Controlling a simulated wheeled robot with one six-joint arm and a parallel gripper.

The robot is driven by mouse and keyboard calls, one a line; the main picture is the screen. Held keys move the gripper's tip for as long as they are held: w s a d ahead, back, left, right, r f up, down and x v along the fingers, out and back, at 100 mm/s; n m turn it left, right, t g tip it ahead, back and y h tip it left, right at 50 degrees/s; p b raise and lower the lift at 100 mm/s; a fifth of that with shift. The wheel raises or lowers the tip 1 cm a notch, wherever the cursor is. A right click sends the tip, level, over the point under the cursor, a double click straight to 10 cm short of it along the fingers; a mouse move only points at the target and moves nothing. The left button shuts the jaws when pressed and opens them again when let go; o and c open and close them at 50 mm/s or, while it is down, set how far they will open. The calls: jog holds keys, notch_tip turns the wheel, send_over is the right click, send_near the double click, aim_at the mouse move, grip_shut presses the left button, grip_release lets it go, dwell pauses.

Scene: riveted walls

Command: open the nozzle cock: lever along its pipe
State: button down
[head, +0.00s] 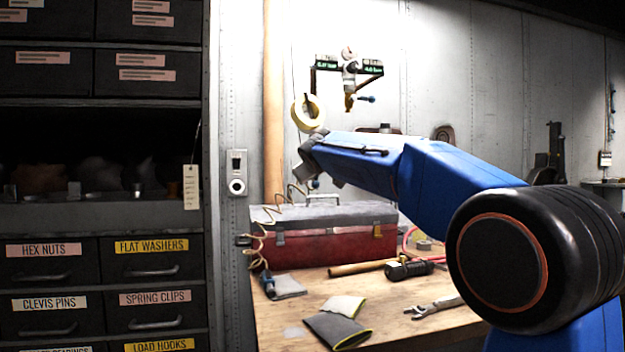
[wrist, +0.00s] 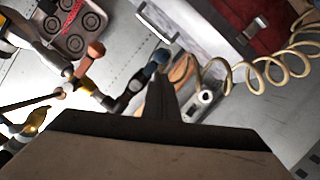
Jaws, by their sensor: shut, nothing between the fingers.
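A wall-mounted pipe assembly (head: 349,70) with two small green-lit displays hangs on the back wall in the head view. A brass nozzle cock (head: 349,100) hangs at its lower end. Its blue-tipped lever (head: 367,99) sticks out to the right, crosswise to the downward pipe. In the wrist view, pipework with yellow fittings runs at the left, and a blue-ended lever (wrist: 147,72) stands out at an angle just beyond my gripper (wrist: 161,80). My gripper is shut and empty. A gap to the lever cannot be judged. In the head view my gripper is mostly hidden by its wrist, below and left of the cock.
A red toolbox (head: 335,245) with a grey lid stands on the wooden bench (head: 400,330) below my arm. A coiled hose (head: 262,232) hangs left of it. A yellow tape roll (head: 306,112) hangs near the tan vertical pipe (head: 273,110). Drawers (head: 50,270) fill the left.

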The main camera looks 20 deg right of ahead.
jog(key=r+v, duration=0.1)
jog(key=v, duration=1)
jog(key=shift+a, duration=0.4)
jog(key=s+d+f+m+g, duration=0.1)
jog(key=s+d+f+g, duration=0.2)
jog(key=s+f, duration=0.85)
jog(key=s+d+f+m+g, duration=0.2)
jog(key=s+d+f, duration=0.2)
jog(key=s+f, duration=0.75)
jog(key=s+a+f+m+g+y, duration=0.1)
jog(key=s+f+g, duration=0.4)
jog(key=s+f, duration=1.8)
notch_tip(320, 180, down, 3)
jog(key=shift+s+a+r+m+y, duration=0.2)
jog(key=shift+s+a+m+y, duration=0.15)
jog(key=shift+y, duration=0.45)
